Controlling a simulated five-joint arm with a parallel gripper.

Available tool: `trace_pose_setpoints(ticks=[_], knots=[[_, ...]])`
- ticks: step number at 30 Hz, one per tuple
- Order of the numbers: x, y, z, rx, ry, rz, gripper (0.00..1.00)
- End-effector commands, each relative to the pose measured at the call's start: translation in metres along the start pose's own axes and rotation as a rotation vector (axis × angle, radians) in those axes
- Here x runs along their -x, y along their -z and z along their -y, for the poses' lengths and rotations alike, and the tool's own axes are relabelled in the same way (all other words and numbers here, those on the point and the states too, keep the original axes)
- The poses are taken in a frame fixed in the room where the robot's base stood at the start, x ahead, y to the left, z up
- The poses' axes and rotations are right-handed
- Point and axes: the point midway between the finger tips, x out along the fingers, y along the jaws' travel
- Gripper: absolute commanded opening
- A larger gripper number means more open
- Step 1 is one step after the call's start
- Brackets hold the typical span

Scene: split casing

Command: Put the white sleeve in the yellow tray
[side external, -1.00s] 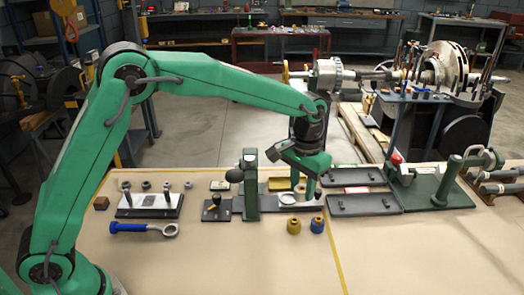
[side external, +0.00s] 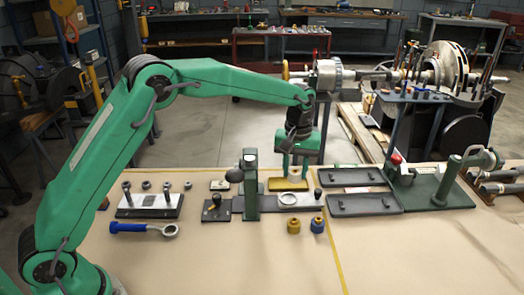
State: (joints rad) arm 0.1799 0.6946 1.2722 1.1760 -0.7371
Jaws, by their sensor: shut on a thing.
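The yellow tray (side external: 275,185) lies flat on the bench, behind a grey plate. My gripper (side external: 295,174) points down over the right part of the tray, with a finger on either side of a small pale piece. This piece looks like the white sleeve (side external: 294,171), and my gripper is shut on it. The fingers partly hide it. I cannot tell whether its lower end touches the tray.
A green upright post (side external: 251,180) stands close to the left. The grey plate (side external: 312,199) in front carries a white ring (side external: 287,198) and a dark peg. Dark trays (side external: 364,204) lie to the right.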

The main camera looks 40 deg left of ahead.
Motion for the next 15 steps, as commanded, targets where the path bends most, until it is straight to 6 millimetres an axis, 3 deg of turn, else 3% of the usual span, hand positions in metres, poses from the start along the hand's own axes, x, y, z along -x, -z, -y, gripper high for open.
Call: trace_pose_setpoints(ticks=[11,15], knots=[[-0.003,0.009,0.004,0.033,-0.001,-0.001,0.05],[-0.011,0.02,0.01,0.034,0.0,0.0,0.05]])
